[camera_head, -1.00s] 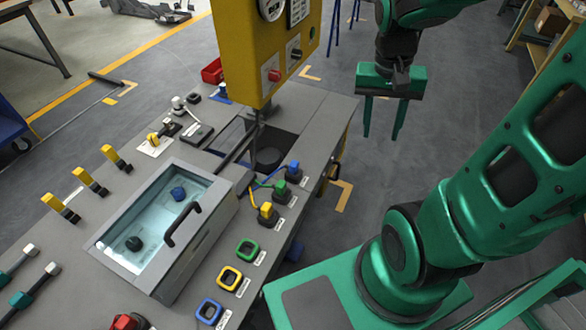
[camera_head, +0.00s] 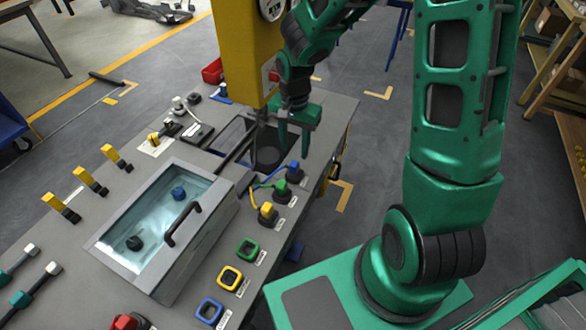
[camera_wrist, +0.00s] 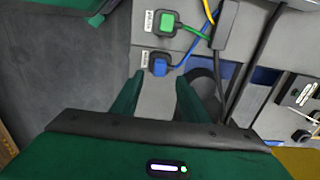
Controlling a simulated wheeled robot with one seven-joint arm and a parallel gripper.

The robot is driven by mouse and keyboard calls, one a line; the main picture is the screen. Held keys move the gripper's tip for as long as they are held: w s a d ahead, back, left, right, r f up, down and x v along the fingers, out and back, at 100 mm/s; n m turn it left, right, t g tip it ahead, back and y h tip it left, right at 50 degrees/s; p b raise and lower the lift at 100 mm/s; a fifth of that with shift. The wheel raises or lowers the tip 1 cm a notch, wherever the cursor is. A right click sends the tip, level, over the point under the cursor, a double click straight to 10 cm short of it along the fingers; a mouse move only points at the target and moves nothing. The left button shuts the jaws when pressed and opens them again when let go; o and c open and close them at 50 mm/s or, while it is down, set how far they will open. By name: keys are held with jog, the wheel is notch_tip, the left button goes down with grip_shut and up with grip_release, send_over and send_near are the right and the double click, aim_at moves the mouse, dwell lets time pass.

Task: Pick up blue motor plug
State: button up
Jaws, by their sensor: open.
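The blue motor plug (camera_head: 294,166) sits in a black socket at the far end of a row of three plugs on the grey bench top, with a blue cable running from it. In the wrist view the blue plug (camera_wrist: 159,67) lies ahead of the fingertips, roughly between their lines. My gripper (camera_head: 294,146) is open above the bench, close to the blue plug in the head view. In the wrist view my gripper (camera_wrist: 158,82) shows two green fingers apart with nothing between them.
The green plug (camera_head: 281,186) stands beside the blue one, and the yellow plug (camera_head: 267,211) beyond it. Cables run to their left. A yellow control box post (camera_head: 240,50) rises close to my gripper. A glass-lidded case (camera_head: 160,225) with a black handle stands left.

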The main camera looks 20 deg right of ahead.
aim_at(294, 163)
jog(key=shift+f, duration=3.9)
grip_shut()
